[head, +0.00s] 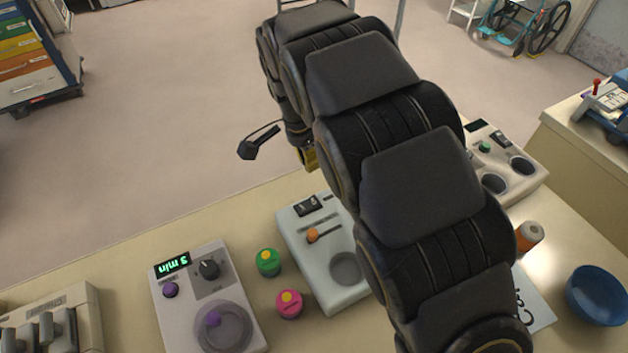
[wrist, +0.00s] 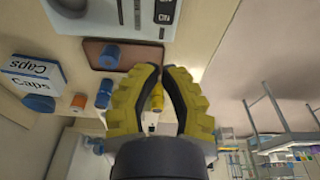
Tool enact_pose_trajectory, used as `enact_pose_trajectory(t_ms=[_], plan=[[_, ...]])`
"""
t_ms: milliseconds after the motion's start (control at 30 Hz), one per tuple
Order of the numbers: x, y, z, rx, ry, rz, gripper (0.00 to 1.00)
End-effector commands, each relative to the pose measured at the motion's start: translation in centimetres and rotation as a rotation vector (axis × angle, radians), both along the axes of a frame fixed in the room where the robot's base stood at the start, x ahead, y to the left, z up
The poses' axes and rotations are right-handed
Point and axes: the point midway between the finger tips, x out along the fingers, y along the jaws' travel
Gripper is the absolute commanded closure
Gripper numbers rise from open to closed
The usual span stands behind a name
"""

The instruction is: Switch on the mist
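No label naming the mist can be read. A pale blue-grey console (head: 322,290) on the counter has a black rocker switch (head: 307,206), an orange-knobbed lever (head: 312,235) and a round recess; my arm hides its right side. Left of it, a white unit (head: 238,322) has a lit green "3 min" display (head: 172,265), a black dial (head: 208,269) and purple knobs. My gripper (head: 309,157) is beyond the console's far edge, mostly behind my arm. In the wrist view its yellow fingers (wrist: 161,70) have their tips together, with nothing clearly held. Part of a switch panel (wrist: 164,16) shows above them.
Green (head: 268,262) and pink (head: 289,303) capped pots stand between the two units. A Caps box (wrist: 37,78) and brown tray (wrist: 124,57) show in the wrist view.

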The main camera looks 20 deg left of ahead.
Motion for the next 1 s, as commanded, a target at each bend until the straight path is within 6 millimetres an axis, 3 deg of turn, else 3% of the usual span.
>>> enact_pose_trajectory(t_ms=[600, 800, 1000], plan=[[1.2, -1.3, -11.4, -0.001, 0.003, 0.001, 1.00], [1.4, -1.5, -13.1, -0.001, 0.002, 0.001, 1.00], [1.5, -1.5, -13.3, 0.000, 0.000, 0.001, 1.00]])
